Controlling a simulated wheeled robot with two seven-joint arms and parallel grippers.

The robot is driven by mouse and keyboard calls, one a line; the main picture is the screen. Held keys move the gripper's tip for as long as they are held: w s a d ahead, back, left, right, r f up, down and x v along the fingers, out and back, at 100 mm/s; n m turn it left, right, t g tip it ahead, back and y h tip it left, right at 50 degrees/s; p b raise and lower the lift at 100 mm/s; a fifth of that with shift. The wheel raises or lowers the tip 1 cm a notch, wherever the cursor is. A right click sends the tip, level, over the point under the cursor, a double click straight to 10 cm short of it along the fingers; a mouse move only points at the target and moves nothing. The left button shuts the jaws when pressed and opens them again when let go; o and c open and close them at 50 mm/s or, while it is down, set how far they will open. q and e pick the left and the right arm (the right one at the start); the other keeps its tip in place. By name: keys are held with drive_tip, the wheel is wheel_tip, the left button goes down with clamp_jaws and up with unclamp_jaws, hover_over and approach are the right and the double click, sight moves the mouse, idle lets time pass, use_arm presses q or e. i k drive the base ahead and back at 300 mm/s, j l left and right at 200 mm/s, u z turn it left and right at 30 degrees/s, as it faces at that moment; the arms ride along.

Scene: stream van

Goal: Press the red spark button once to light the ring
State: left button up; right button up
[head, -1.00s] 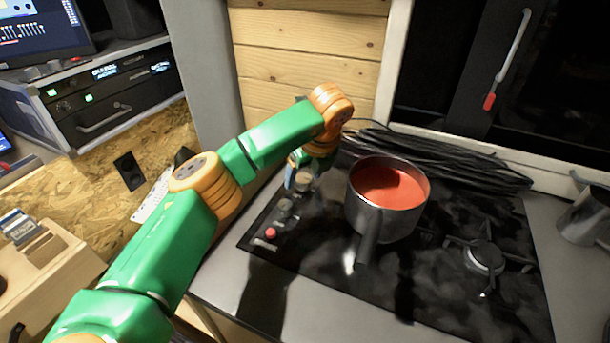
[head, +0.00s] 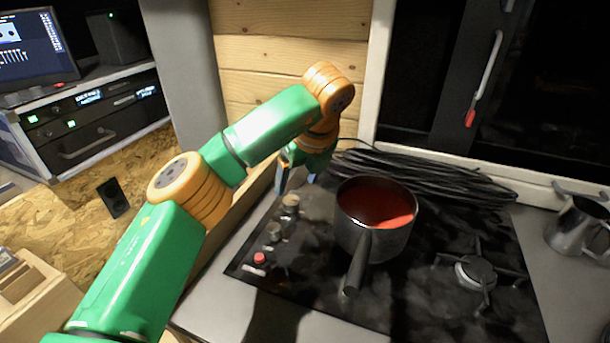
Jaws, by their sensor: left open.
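The red spark button (head: 260,257) sits at the front left corner of the black hob (head: 420,305). Several knobs (head: 274,231) stand in a row behind it. A pot (head: 362,228) with red contents stands on the left part of the hob, its dark handle pointing to the front, and it hides the ring beneath. My left gripper (head: 297,184) points down by the hob's left back edge, behind the farthest knob (head: 290,203). It is open, with nothing seen between its fingers, and apart from the red button. My right gripper is out of view.
A coil of black cable (head: 425,176) lies along the back of the hob. A metal jug (head: 580,228) stands on the counter at the right. A bare burner (head: 475,272) is on the hob's right side. The space above the red button is clear.

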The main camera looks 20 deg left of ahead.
sight(259, 257)
drive_tip(key=k, duration=1.5)
